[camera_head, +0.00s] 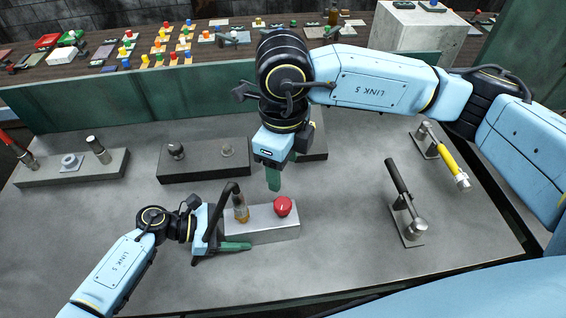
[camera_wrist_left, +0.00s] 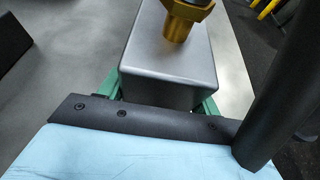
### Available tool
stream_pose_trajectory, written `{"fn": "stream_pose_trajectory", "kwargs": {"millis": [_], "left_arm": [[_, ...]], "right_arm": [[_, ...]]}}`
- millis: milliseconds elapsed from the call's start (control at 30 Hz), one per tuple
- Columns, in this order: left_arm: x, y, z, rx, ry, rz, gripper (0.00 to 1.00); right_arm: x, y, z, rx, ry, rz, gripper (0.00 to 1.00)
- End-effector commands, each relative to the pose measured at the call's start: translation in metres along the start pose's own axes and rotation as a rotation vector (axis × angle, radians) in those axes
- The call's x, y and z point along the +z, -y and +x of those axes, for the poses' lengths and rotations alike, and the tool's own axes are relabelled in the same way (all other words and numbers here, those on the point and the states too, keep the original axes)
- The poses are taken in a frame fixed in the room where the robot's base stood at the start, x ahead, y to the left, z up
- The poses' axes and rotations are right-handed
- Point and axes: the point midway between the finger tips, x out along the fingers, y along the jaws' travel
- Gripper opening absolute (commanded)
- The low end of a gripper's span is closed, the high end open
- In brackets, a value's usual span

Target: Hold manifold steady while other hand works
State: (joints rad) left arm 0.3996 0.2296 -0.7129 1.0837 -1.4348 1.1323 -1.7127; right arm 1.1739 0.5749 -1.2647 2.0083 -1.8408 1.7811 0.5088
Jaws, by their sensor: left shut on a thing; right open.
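The manifold (camera_head: 262,230) is a grey metal block on the table with a brass fitting (camera_head: 240,210) on its left part and a red knob (camera_head: 283,206) on its right part. My left gripper (camera_head: 230,240) is shut on the manifold's left end. In the left wrist view the manifold (camera_wrist_left: 168,80) sits between the green fingers, with the brass fitting (camera_wrist_left: 183,20) above it. My right gripper (camera_head: 273,178) is open and empty above and behind the manifold, apart from it, between fitting and knob. Its fingers overlap in this view.
Behind stand a light grey block with metal posts (camera_head: 50,172) and a dark block (camera_head: 195,165) with knobs. A green wall (camera_head: 110,103) closes off the back. The front table is clear.

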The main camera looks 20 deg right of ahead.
Motion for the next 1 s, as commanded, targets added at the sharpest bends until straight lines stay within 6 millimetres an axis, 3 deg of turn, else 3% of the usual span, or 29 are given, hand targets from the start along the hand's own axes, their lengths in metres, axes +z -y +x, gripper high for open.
{"fn": "stream_pose_trajectory", "kwargs": {"millis": [67, 100, 267, 667, 1000], "left_arm": [[0.001, 0.000, 0.000, 0.000, 0.001, 0.002, 0.21], [0.001, 0.000, 0.000, 0.000, 0.001, 0.002, 0.66], [0.001, 0.000, 0.000, 0.000, 0.001, 0.001, 0.87], [0.000, 0.000, -0.008, 0.001, 0.000, 0.001, 0.89], [-0.001, 0.000, -0.076, 0.002, -0.004, 0.001, 0.89]], "right_arm": [[0.000, 0.000, 0.000, 0.000, 0.000, 0.000, 0.58], [0.000, 0.000, 0.000, 0.000, 0.000, 0.000, 0.58], [0.000, 0.000, 0.000, 0.000, 0.000, -0.001, 0.58], [0.000, 0.000, 0.001, 0.000, 0.000, 0.000, 0.58], [0.000, 0.000, 0.001, 0.000, 0.000, 0.000, 0.58]]}}
